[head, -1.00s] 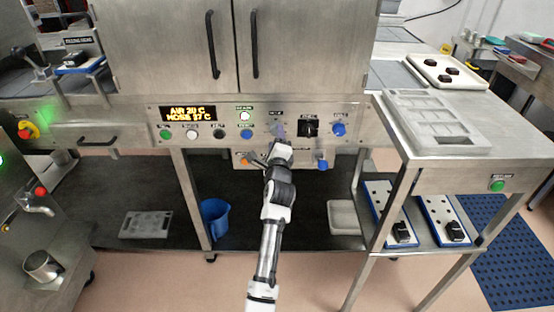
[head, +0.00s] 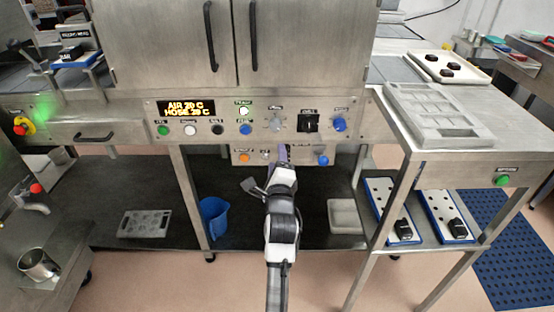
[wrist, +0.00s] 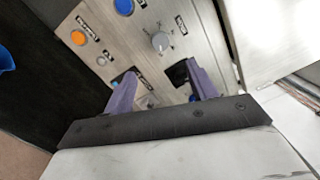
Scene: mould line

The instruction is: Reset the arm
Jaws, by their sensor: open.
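My gripper (wrist: 162,92) shows in the wrist view with its two purple fingers apart and nothing between them. It points at the control panel (wrist: 135,45) of the steel cabinet. In the head view my gripper (head: 283,153) is in front of the lower panel strip, below the grey knob (head: 277,124). In the wrist view the grey knob (wrist: 160,41) lies beyond the fingertips, apart from them. My arm hides part of the lower strip. I cannot tell whether a finger touches the panel.
A blue jug (head: 214,217) stands on the low shelf. Floor at the front is clear.

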